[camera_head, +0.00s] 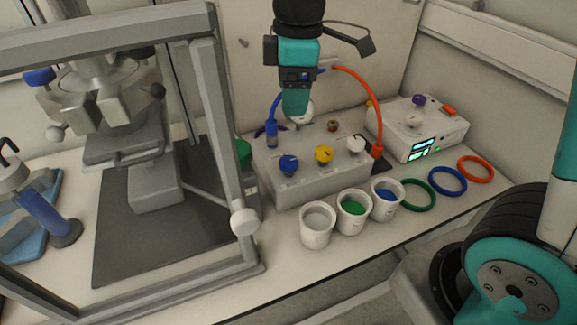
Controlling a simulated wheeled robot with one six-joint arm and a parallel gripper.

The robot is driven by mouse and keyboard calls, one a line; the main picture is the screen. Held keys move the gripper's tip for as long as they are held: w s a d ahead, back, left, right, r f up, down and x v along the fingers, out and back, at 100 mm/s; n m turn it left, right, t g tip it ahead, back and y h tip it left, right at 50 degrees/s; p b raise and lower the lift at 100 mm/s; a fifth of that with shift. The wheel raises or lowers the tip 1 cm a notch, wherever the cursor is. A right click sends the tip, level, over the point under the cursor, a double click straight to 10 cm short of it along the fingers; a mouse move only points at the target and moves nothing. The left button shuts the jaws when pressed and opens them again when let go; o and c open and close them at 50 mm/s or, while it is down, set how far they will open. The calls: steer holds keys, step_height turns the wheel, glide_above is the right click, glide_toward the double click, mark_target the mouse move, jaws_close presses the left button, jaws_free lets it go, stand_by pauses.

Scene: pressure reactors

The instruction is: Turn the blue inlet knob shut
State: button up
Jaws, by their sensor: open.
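A blue knob (289,164) sits at the front left of the top of a light grey reactor box (315,180). A yellow knob (324,153) and a white knob (356,143) stand to its right in the same row. My gripper (295,110) points down above the rear left part of the box, higher in the picture than the blue knob and apart from it. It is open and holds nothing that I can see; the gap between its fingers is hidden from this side. It partly hides a round gauge (304,117) behind it.
Blue (274,108) and orange (365,95) hoses arch beside my gripper. White cups (317,225) stand before the box. Coloured rings (449,181) and a white display unit (415,128) are right. A grey-framed stand (225,130) rises close on the left.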

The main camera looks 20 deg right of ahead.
mark_target(289, 160)
steer(key=shift+n+h, duration=0.4)
steer(key=shift+n, duration=0.5)
steer(key=w+f, duration=0.1)
steer(key=f, duration=0.5)
steer(key=w+f, duration=0.1)
steer(key=f, duration=0.6)
steer(key=w+d+f, duration=0.1)
steer(key=w+f, duration=0.1)
steer(key=f, duration=0.4)
steer(key=shift+f, duration=0.15)
steer(key=c, duration=0.9)
